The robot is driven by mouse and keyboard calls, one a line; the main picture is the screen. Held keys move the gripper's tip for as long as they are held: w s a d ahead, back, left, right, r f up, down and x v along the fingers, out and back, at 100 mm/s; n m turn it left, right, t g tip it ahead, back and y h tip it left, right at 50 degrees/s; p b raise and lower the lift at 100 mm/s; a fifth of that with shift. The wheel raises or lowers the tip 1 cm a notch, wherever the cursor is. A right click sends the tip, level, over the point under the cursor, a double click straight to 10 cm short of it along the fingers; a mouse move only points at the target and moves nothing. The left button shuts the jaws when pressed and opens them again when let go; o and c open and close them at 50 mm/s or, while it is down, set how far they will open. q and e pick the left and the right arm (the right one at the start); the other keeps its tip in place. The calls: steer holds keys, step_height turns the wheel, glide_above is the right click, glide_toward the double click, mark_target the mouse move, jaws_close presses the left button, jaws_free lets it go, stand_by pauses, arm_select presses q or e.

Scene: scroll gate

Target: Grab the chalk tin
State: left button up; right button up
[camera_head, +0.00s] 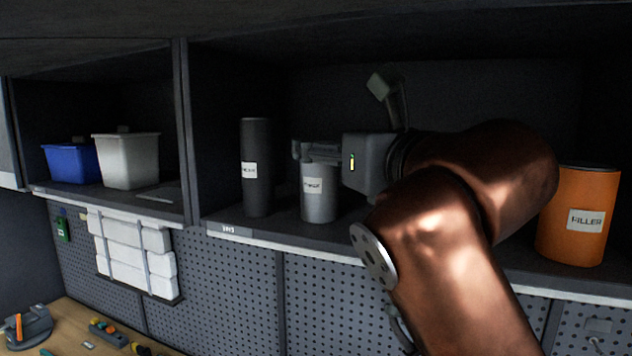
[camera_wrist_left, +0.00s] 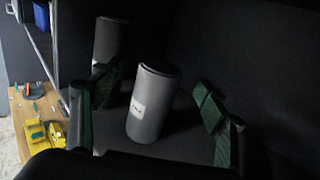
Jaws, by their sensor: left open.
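A silver-grey tin (camera_head: 319,192) with a white label stands upright on the shelf; its label is too small to read surely. A dark tin (camera_head: 256,168) with a white label stands to its left. An orange tin (camera_head: 579,216) labelled FILLER stands at the right. I cannot tell by label which is the chalk tin. My left gripper (camera_head: 312,151) is at the silver-grey tin's upper part, partly covering its top. In the left wrist view my open fingers (camera_wrist_left: 155,98) stand on either side of the silver-grey tin (camera_wrist_left: 153,103), with visible gaps; the dark tin (camera_wrist_left: 111,40) is behind one finger.
Shelf dividers (camera_head: 184,130) separate the bays. A blue bin (camera_head: 70,163) and a white bin (camera_head: 127,160) stand in the left bay. The shelf's front lip (camera_head: 240,233) runs below the tins. My copper arm blocks the shelf's middle right.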

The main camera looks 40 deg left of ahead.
arm_select(q)
steer(key=x, duration=0.4)
steer(key=p+x, duration=0.1)
steer(key=x, duration=0.1)
steer(key=shift+w+a+f, duration=0.2)
steer(key=shift+w+f, duration=0.05)
steer(key=shift+w, duration=0.05)
steer(key=shift+d, duration=0.2)
steer(key=shift+c, duration=0.8)
steer(key=shift+a, duration=0.15)
steer(key=c, duration=0.5)
jaws_close()
steer(key=shift+r, duration=0.1)
